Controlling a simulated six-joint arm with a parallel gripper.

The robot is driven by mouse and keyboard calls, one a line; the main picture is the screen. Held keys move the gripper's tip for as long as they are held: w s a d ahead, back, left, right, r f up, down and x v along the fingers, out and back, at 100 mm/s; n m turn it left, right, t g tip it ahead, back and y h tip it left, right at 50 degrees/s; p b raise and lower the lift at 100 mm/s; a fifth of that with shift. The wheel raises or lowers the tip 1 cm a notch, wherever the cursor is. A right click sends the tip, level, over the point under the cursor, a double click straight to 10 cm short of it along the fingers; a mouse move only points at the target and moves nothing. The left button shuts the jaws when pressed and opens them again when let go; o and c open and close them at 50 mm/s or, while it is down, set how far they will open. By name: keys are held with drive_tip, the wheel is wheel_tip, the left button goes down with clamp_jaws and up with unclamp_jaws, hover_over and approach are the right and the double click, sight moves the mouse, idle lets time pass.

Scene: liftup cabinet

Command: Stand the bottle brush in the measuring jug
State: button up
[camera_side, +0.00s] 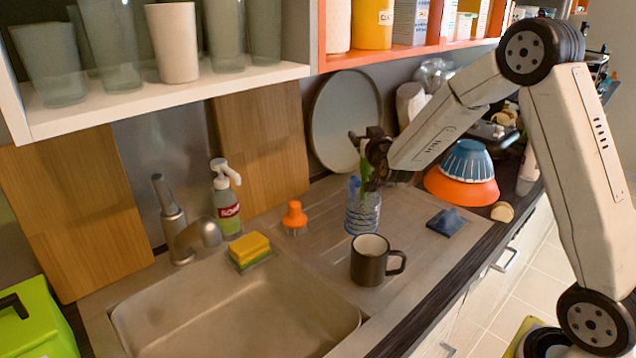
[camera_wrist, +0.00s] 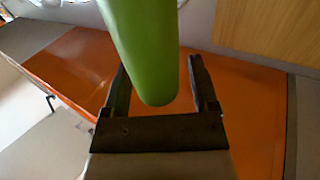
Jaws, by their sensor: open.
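The bottle brush shows as a green handle (camera_side: 365,158) rising above the measuring jug in the side view. The clear bluish measuring jug (camera_side: 362,215) stands upright on the steel drainer, behind the dark mug. The brush's lower end seems to be inside the jug, but its bristles cannot be made out. My gripper (camera_side: 372,158) is at the upper part of the handle, above the jug. In the wrist view the thick green handle (camera_wrist: 145,50) lies between the two dark fingers of my open gripper (camera_wrist: 158,65), with a visible gap beside the right finger.
A dark mug (camera_side: 371,262) stands close in front of the jug. An orange-topped brush (camera_side: 294,217), yellow sponge (camera_side: 249,247) and soap bottle (camera_side: 226,200) are to the left. A round tray (camera_side: 345,120) leans behind. Bowls (camera_side: 462,182) and a dark blue cloth (camera_side: 447,222) lie right.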

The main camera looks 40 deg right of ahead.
drive_tip(key=shift+s+a+r, duration=0.1)
drive_tip(key=shift+s+r, duration=0.05)
drive_tip(key=shift+r, duration=0.45)
drive_tip(key=v, duration=1.1)
drive_tip(key=shift+s+a, duration=0.15)
drive_tip(key=shift+s, duration=0.15)
drive_tip(key=shift+a+f, duration=0.1)
drive_tip(key=s+a+f+n+g+y, duration=0.4)
drive_tip(key=s+a+f+g+y, duration=0.15)
drive_tip(key=a+f+y, duration=0.35)
drive_tip(key=s+a+f+n+g, duration=0.1)
drive_tip(key=s+a+f+g, duration=0.1)
drive_tip(key=s, duration=0.3)
drive_tip(key=s+a+f+n+g, duration=0.1)
drive_tip(key=s+f+g, duration=0.1)
drive_tip(key=s+g, duration=0.3)
drive_tip(key=shift+s+a+f, duration=0.25)
drive_tip(key=shift+a+f, duration=0.1)
drive_tip(key=shift+f, duration=0.05)
